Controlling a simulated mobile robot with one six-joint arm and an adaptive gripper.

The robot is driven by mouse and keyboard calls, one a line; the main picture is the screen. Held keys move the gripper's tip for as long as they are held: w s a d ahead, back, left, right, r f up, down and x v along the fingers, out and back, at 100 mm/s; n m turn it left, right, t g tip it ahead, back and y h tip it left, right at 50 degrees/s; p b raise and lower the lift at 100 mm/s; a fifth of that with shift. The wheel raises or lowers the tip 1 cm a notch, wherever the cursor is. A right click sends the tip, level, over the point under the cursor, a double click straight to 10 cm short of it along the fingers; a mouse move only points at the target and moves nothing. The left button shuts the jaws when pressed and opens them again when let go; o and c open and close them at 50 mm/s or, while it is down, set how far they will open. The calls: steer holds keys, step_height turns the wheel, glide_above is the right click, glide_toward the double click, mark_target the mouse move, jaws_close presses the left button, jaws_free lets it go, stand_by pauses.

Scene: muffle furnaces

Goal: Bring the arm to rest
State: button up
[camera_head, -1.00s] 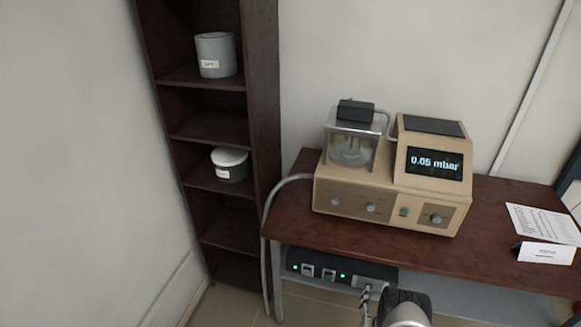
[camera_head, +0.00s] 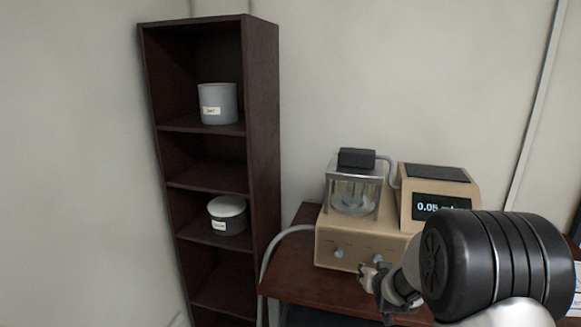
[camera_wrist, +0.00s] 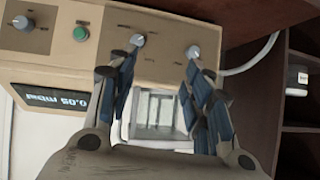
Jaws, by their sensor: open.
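My gripper (camera_head: 380,287) is in front of the lower front panel of a tan instrument (camera_head: 330,238), at the right of the head view. In the wrist view my gripper (camera_wrist: 165,75) has its two blue-padded fingers apart, with nothing between them. Beyond the fingers are two knobs and the clear chamber (camera_wrist: 155,118) of the instrument. Whether the fingertips touch the panel I cannot tell. My arm hides the lower right of the instrument and part of its display, which begins "0.05".
A dark shelf (camera_head: 262,150) stands left of the table (camera_head: 300,288). It holds a grey labelled canister (camera_head: 218,104) and a lidded pot (camera_head: 228,216). A grey hose (camera_head: 272,250) runs from the instrument down the table's left side.

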steer(key=s+a+r+g+b, duration=0.2)
steer(key=s+a+r+b, duration=0.15)
steer(key=s+r, duration=0.45)
steer(key=s+a+f+n+g+b, duration=0.1)
steer(key=s+a+f+g+b, duration=0.1)
steer(key=s, duration=1.5)
steer(key=s+a+f+n+g+y+b, duration=0.1)
steer(key=s+a+b, duration=0.3)
steer(key=s, duration=1.3)
steer(key=shift+s+f+n+g+y, duration=0.3)
steer(key=shift+f+g, duration=0.3)
steer(key=shift+f, duration=0.2)
steer(key=shift+w, duration=0.1)
